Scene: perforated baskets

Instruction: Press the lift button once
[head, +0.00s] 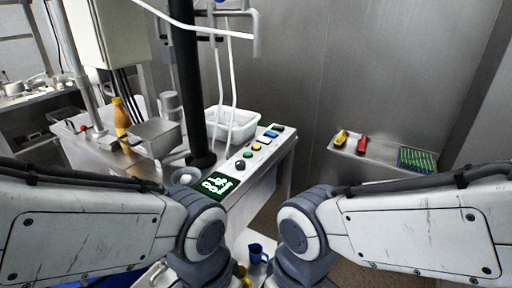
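A row of round coloured buttons runs along the right edge of the metal bench. It holds a dark button (240,165), a green button (247,154), a yellow button (256,146) and a blue one (266,137). I cannot tell which of them is the lift button; no label is readable. A dark panel with pale green symbols (217,183) lies at the near end of the row. My two arms come in from the left and right and bend down at the bottom middle, apart from the buttons. Neither gripper shows.
A black post (188,90) and a white basket (243,120) stand by the buttons. An orange bottle (121,118) and metal box (155,133) are to the left. A metal ledge (345,152) holds yellow, red and green items. A blue mug (257,252) is below.

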